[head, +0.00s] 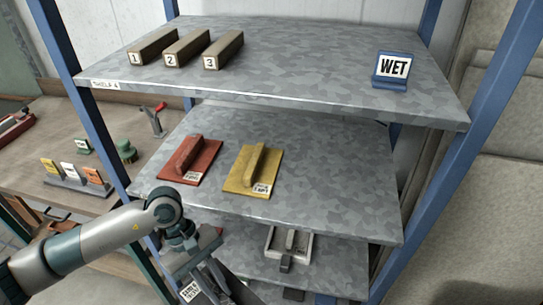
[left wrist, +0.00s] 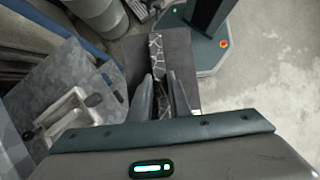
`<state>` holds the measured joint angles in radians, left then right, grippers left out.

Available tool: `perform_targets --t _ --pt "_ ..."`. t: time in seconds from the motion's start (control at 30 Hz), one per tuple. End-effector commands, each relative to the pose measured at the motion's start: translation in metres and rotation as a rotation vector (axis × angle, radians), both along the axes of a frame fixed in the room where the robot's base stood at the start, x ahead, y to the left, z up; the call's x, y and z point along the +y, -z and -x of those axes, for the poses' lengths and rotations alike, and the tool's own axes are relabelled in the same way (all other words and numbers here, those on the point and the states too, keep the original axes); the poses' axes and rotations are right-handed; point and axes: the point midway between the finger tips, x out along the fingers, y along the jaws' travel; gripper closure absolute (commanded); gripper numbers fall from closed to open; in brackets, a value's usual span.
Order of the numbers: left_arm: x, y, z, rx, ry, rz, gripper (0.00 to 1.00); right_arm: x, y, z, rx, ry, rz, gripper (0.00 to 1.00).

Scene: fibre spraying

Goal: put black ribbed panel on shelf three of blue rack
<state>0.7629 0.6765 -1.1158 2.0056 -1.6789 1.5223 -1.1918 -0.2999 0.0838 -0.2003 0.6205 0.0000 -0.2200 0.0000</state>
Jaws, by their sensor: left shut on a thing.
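My left gripper (head: 212,274) is low in front of the blue rack (head: 478,130), below the front edge of the shelf with the red and yellow panels. In the left wrist view its fingers (left wrist: 163,92) are shut on the pale-veined dark handle (left wrist: 157,52) of a flat black panel (left wrist: 183,55). A white label (head: 190,291) shows beside the gripper in the head view. Ribs on the panel cannot be made out. The shelf below the top one (head: 330,175) holds a red panel (head: 186,165) and a yellow panel (head: 240,182); its right half is bare. My right gripper is not in view.
The top shelf (head: 300,70), labelled shelf 4, carries three numbered bars and a WET sign (head: 394,70). A lower shelf (head: 340,262) holds a pale framed piece with a handle (head: 308,245). A bench (head: 75,135) with small signs stands left. Blue posts bound the rack.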

Motion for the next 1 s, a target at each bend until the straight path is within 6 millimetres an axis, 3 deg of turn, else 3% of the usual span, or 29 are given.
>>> perform_targets --t 0.3,1.0 --pt "-0.047 -0.027 0.009 -0.002 -0.428 0.006 1.00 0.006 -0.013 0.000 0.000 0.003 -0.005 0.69" --pt "-0.130 -0.094 0.033 0.000 -1.222 0.011 1.00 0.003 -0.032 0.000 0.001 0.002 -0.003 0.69"
